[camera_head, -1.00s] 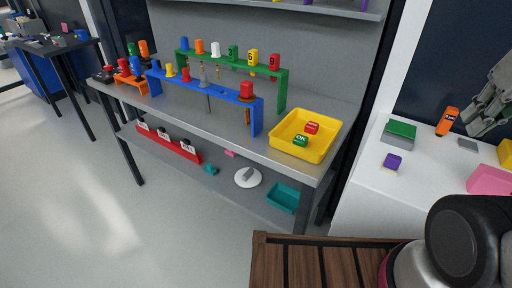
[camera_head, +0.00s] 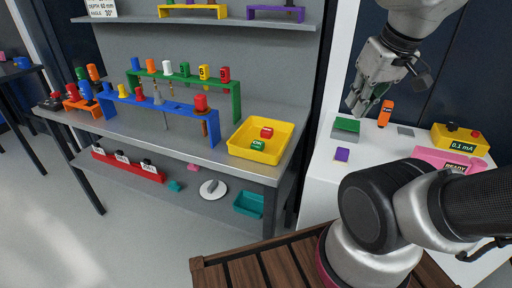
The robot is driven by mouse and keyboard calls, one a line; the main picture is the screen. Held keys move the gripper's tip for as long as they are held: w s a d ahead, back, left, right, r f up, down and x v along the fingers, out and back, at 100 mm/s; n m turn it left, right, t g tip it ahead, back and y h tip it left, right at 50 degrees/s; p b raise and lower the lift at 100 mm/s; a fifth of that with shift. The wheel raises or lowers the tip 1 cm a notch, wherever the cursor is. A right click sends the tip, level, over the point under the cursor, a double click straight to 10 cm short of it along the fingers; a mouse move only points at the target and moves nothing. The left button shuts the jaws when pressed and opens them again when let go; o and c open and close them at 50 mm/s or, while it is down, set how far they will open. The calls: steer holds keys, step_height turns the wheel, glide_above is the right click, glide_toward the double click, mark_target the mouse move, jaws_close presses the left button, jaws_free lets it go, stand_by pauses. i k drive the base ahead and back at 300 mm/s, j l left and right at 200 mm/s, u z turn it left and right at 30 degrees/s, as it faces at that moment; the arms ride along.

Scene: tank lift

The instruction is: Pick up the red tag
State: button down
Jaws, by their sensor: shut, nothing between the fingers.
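A red tag (camera_head: 267,132) lies in a yellow tray (camera_head: 275,158) at the right end of the grey bench. A green tag (camera_head: 257,145) lettered OK lies next to it in the same tray. My gripper (camera_head: 355,104) is at the upper right, to the right of the tray and well apart from it. It hangs in front of the dark panel, above the white cabinet top. Its fingers look shut and empty.
A blue rack (camera_head: 180,107) and a green rack (camera_head: 236,100) with coloured-topped tools stand left of the tray. The white cabinet (camera_head: 325,170) bears a green-topped block (camera_head: 346,125), an orange item (camera_head: 385,112) and a yellow meter (camera_head: 460,139). A shelf (camera_head: 230,22) hangs above the bench.

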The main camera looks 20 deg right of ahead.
mark_target(267, 133)
steer(key=l+z, duration=0.2)
steer(key=z, duration=1.6)
steer(key=k+j+u, duration=0.1)
steer(key=u, duration=0.4)
steer(key=k+j+u, duration=0.15)
steer(key=u, duration=0.35)
steer(key=k+j+u, duration=0.15)
steer(key=u, duration=0.3)
